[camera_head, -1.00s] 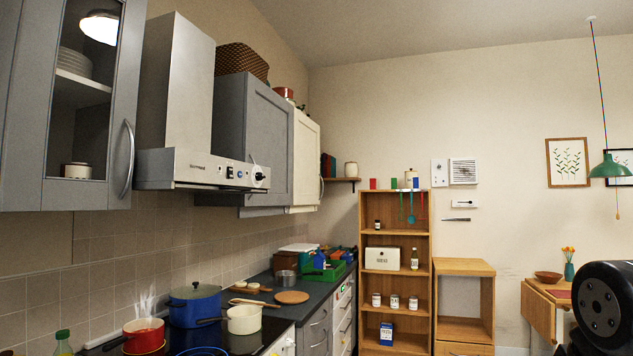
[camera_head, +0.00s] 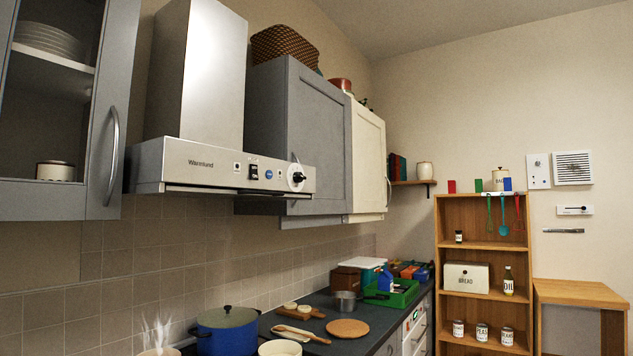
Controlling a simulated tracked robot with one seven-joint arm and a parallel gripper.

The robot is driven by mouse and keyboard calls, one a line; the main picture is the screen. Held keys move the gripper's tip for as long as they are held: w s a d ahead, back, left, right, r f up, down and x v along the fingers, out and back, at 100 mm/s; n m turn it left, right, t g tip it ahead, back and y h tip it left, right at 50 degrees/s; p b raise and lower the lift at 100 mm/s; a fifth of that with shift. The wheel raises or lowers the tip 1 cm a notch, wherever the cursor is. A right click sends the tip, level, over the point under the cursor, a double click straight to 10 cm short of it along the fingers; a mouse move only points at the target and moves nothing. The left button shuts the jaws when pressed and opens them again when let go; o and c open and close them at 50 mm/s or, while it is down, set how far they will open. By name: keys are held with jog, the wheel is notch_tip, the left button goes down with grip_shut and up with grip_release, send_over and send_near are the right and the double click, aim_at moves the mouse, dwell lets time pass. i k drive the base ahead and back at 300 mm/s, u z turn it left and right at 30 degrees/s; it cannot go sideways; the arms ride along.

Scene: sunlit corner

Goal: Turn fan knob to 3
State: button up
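The fan knob (camera_head: 297,178) is a black knob on a white round dial at the right end of the front panel of the steel range hood (camera_head: 215,165). The numbers on the dial are too small to read, so its setting cannot be told. To its left on the panel are a blue round button (camera_head: 268,174) and a black switch (camera_head: 254,172). My gripper is not in view.
A grey cabinet (camera_head: 310,130) adjoins the hood on the right, and a glass-door cabinet (camera_head: 60,110) is on the left. Below, a steaming pot, a blue pot (camera_head: 226,335) and a round board (camera_head: 347,328) occupy the stove and counter. A wooden shelf (camera_head: 440,260) stands behind.

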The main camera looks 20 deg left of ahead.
aim_at(298, 177)
jog(key=u, duration=0.35)
jog(key=i, duration=0.9)
jog(key=u, duration=0.5)
jog(key=k, duration=0.8)
jog(key=u, duration=0.2)
jog(key=i, duration=0.8)
jog(key=z, duration=0.1)
